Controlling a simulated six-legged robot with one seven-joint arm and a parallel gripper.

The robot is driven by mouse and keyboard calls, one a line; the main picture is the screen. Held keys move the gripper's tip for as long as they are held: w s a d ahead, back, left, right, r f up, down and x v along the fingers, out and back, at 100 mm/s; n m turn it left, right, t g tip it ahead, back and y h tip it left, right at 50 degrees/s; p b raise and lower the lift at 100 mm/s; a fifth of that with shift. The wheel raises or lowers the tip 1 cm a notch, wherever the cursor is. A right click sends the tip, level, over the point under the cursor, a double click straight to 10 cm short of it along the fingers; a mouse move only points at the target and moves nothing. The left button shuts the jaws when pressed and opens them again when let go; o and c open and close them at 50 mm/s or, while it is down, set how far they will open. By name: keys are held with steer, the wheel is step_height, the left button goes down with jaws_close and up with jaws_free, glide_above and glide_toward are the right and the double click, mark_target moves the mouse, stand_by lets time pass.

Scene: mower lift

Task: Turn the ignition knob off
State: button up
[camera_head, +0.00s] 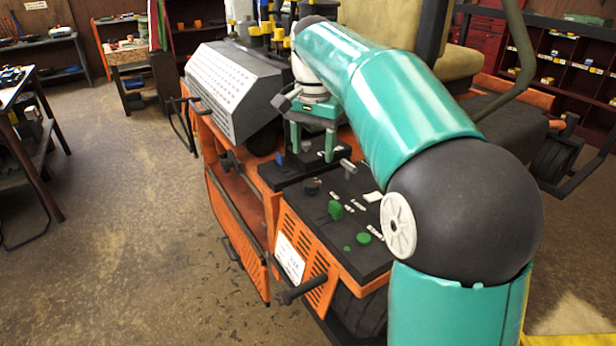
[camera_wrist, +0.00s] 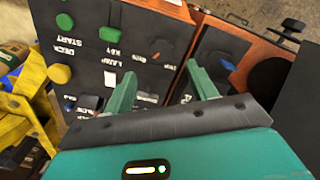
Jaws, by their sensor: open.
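The mower's black control panel (camera_head: 345,225) carries several knobs and small white labels. I cannot make out an ignition label for certain. In the head view a green knob (camera_head: 336,210) and a dark knob (camera_head: 311,187) stand on it.
Orange mower bodywork (camera_head: 305,252) with a protruding dark handle (camera_head: 303,289) borders the panel. A grey perforated cover (camera_head: 235,90) lies behind, left of my arm. A yellow part (camera_wrist: 30,105) shows at the wrist view's left. Open floor (camera_head: 130,230) lies left of the mower.

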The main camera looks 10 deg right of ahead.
mark_target(312, 182)
step_height(312, 182, down, 8)
steer(key=shift+f, duration=0.15)
steer(key=c, duration=1)
steer(key=n, duration=0.5)
steer(key=shift+n, duration=0.3)
steer(key=n, duration=0.6)
steer(key=shift+w, duration=0.1)
steer(key=shift+n, duration=0.3)
